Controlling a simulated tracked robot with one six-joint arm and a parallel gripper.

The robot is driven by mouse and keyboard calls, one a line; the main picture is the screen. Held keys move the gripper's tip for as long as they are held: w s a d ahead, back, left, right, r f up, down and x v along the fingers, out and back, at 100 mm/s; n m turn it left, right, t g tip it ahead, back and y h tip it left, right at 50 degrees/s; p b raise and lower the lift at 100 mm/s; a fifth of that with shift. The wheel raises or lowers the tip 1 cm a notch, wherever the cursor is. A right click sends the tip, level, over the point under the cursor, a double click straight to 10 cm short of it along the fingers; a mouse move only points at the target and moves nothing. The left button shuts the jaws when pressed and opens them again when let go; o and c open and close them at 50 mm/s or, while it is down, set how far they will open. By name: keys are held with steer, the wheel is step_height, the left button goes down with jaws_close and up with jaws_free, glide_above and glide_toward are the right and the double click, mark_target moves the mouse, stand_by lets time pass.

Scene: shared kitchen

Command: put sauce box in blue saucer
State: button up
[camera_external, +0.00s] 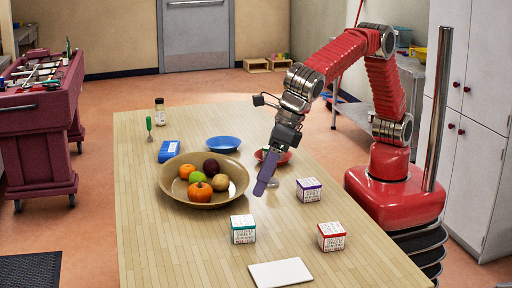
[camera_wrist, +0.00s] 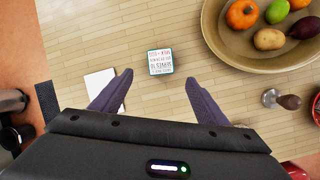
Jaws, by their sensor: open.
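Three small white boxes with printed sides stand on the table: one teal-topped (camera_external: 243,229), one red-topped (camera_external: 331,236), one purple-topped (camera_external: 308,190). I cannot read which is the sauce box. The blue saucer (camera_external: 223,144) lies empty behind the large bowl. My gripper (camera_external: 264,187) is open and empty, pointing down above the table between the bowl and the purple-topped box. In the wrist view, the teal-edged box (camera_wrist: 160,62) lies just beyond the gap between my open fingertips (camera_wrist: 159,78), apart from them. The blue saucer is outside the wrist view.
A wide tan bowl (camera_external: 203,200) of fruit stands left of my gripper. A red saucer (camera_external: 284,156) is partly behind my arm. A white card (camera_external: 281,273), blue box (camera_external: 169,151) and bottle (camera_external: 160,112) are also on the table.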

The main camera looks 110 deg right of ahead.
mark_target(244, 220)
steer(key=n, duration=0.3)
steer(key=shift+d, duration=0.15)
steer(key=x, duration=0.8)
steer(key=shift+w+f, duration=0.15)
steer(key=shift+f, duration=0.05)
steer(key=shift+f, duration=0.15)
steer(key=shift+x, duration=2.5)
steer(key=shift+c, duration=0.5)
steer(key=c, duration=1.3)
steer(key=shift+o, duration=0.2)
